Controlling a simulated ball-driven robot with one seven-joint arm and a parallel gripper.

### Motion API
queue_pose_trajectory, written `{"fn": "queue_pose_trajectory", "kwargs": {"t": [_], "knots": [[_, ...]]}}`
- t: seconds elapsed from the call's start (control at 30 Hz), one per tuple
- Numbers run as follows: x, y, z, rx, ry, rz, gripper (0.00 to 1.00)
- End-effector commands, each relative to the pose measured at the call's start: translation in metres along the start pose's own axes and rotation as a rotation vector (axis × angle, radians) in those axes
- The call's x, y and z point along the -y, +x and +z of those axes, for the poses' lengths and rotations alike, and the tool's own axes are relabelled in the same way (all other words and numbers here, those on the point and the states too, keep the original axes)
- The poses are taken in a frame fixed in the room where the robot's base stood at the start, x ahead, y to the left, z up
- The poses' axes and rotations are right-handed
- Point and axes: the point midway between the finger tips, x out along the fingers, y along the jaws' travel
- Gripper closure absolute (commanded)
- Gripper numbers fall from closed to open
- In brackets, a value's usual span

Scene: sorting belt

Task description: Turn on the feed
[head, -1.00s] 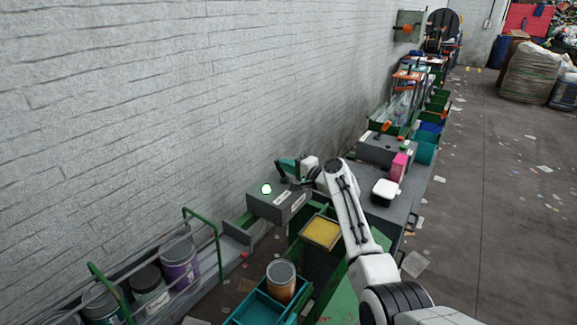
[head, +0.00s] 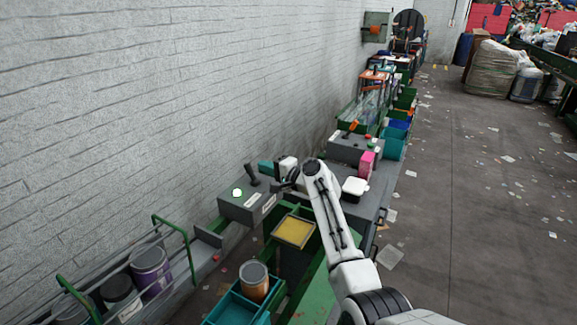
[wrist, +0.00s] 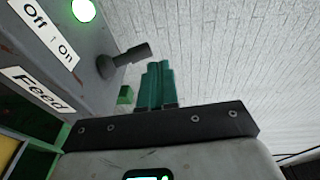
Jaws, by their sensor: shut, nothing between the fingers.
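The feed control box (head: 235,208) is grey and stands by the wall. Its round lamp (head: 237,193) glows green and also shows in the wrist view (wrist: 83,10). A dark lever (head: 252,174) sticks up from the box top; in the wrist view the lever (wrist: 125,60) leans right from its round base. A "Feed" label (wrist: 38,90) and an "Off - On" label (wrist: 47,37) are on the box. My gripper (head: 265,167) has teal fingers, shut and empty, just right of the lever. In the wrist view my gripper (wrist: 155,66) looks apart from the lever.
A yellow-bottomed tray (head: 274,241) and a teal bin (head: 213,318) with a brown-sided can (head: 254,282) lie in front. A second grey box (head: 345,154) with an orange handle stands farther back. Paint cans (head: 150,270) sit at lower left. The floor at right is largely open.

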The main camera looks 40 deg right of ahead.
Motion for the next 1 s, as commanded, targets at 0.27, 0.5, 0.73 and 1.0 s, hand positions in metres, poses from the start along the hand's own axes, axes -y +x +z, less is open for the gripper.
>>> {"fn": "queue_pose_trajectory", "kwargs": {"t": [0.27,0.5,0.73,1.0], "knots": [[0.009,-0.032,0.000,-0.002,0.000,0.000,1.00],[0.021,-0.064,0.000,-0.004,0.000,0.000,1.00],[0.027,-0.079,0.001,-0.002,0.002,0.001,1.00],[0.028,-0.081,0.000,-0.002,0.002,0.002,1.00]]}}
